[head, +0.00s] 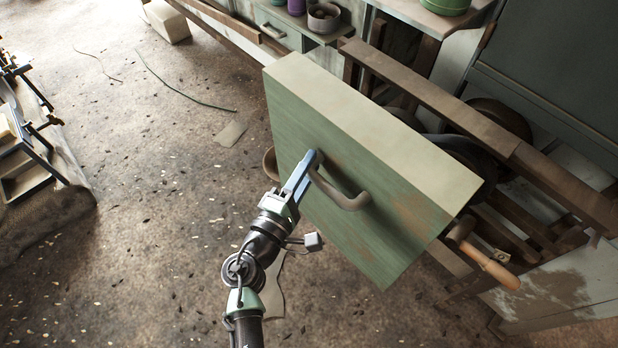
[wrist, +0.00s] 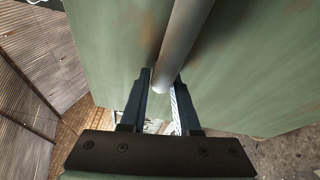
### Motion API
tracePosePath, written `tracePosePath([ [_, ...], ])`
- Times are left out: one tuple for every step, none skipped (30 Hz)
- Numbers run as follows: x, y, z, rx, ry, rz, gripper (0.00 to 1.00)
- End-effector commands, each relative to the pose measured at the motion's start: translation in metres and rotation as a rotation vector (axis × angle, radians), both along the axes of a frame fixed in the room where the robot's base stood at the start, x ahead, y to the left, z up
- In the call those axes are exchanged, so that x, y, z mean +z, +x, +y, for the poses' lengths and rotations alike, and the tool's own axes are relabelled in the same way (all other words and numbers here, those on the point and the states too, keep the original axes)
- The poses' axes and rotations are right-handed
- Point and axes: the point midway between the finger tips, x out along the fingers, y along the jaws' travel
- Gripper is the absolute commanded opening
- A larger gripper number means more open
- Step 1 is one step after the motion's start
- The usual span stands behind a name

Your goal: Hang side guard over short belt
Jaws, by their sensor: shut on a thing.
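The side guard (head: 300,120) is a large green box-like cover with a pale, worn top edge and a grey bent handle (head: 347,200) on its near face. My gripper (head: 310,168) is shut on the left end of this handle. In the wrist view my gripper's dark fingers (wrist: 162,88) stand either side of the handle (wrist: 180,45), with the green guard face (wrist: 245,70) behind. The guard hangs tilted in front of the wooden frame. Dark round pulley-like parts (head: 500,118) show behind its right side. The guard hides most of that area, and I cannot make out the short belt.
A wooden rail (head: 440,90) runs along the frame behind the guard. A wooden-handled tool (head: 490,265) sticks out at the guard's lower right. Shelves with pots (head: 323,17) stand at the back. The floor to the left is mostly open, with a rack (head: 25,150) at the far left.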

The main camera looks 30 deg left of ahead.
Motion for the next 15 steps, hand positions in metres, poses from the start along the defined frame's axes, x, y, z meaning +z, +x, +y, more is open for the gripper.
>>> tracePosePath([
  [0.005,0.006,-0.002,-0.003,-0.001,-0.011,0.0],
  [0.005,0.009,-0.002,-0.003,-0.001,-0.011,0.0],
  [0.005,0.012,-0.004,-0.003,0.0,-0.011,0.0],
  [0.005,0.016,-0.005,-0.003,0.0,-0.011,0.0],
  [0.005,0.019,-0.006,-0.003,0.0,-0.01,0.0],
  [0.005,0.023,-0.008,-0.004,0.001,-0.01,0.0],
  [0.005,0.027,-0.009,-0.003,0.001,-0.011,0.0],
  [0.005,0.03,-0.01,-0.003,0.001,-0.011,0.0],
  [0.005,0.035,-0.012,-0.004,0.001,-0.01,0.0],
  [0.005,0.038,-0.014,-0.004,0.001,-0.011,0.0],
  [0.005,0.041,-0.015,-0.003,0.001,-0.011,0.0],
  [0.005,0.046,-0.016,-0.003,0.001,-0.011,0.0],
  [0.005,0.049,-0.018,-0.003,0.001,-0.01,0.0],
  [0.005,0.052,-0.019,-0.003,0.001,-0.01,0.0],
  [0.003,0.057,-0.021,-0.004,0.002,-0.011,0.0],
])
